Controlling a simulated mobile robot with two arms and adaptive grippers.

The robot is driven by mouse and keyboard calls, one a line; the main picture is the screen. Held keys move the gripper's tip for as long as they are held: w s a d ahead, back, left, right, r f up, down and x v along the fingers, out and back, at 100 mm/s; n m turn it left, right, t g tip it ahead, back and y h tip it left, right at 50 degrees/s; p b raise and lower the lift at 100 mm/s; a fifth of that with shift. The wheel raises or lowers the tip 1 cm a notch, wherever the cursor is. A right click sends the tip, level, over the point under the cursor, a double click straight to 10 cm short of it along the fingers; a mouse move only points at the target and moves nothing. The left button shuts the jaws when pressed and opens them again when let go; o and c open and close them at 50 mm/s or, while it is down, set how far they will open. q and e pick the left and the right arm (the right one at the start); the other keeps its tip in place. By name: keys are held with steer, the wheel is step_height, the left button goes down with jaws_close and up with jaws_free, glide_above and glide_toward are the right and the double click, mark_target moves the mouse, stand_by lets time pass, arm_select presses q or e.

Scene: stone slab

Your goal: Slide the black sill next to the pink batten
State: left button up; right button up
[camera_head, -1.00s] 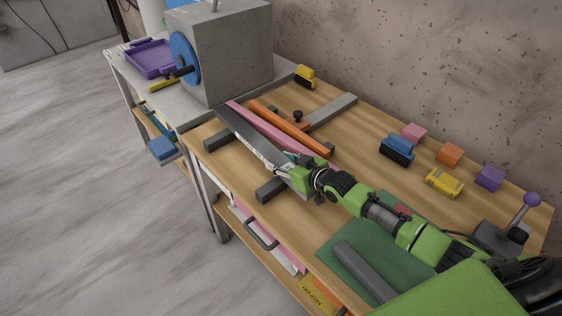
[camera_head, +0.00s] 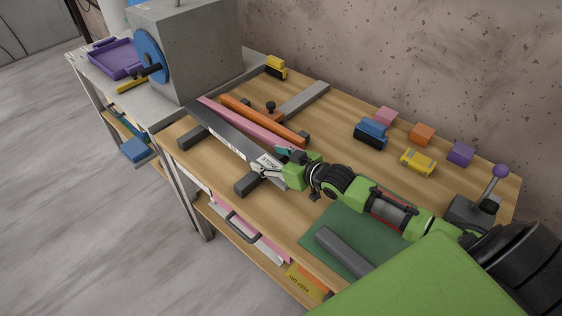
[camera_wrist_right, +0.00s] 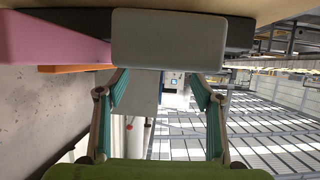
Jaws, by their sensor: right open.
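The black sill (camera_head: 222,132) is a long dark bar with a pale label reading STONE at its near end. It lies across dark grey cross bars, roughly parallel to the pink batten (camera_head: 245,124). The two run close together; I cannot tell whether they touch. My right gripper (camera_head: 273,161) is open at the sill's labelled near end, a finger toward each side. In the right wrist view, the open fingers (camera_wrist_right: 160,78) point at a pale block face (camera_wrist_right: 168,40), and the pink batten (camera_wrist_right: 55,40) shows at left. My left gripper is not in view.
An orange batten (camera_head: 262,119) lies beyond the pink one, near a black knob (camera_head: 270,105). Blue (camera_head: 370,134), yellow (camera_head: 418,161) and other small blocks stand toward the wall. A grey cylinder (camera_head: 342,252) lies on a green mat (camera_head: 318,228) nearer me.

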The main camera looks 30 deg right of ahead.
steer(key=shift+v, duration=2.75)
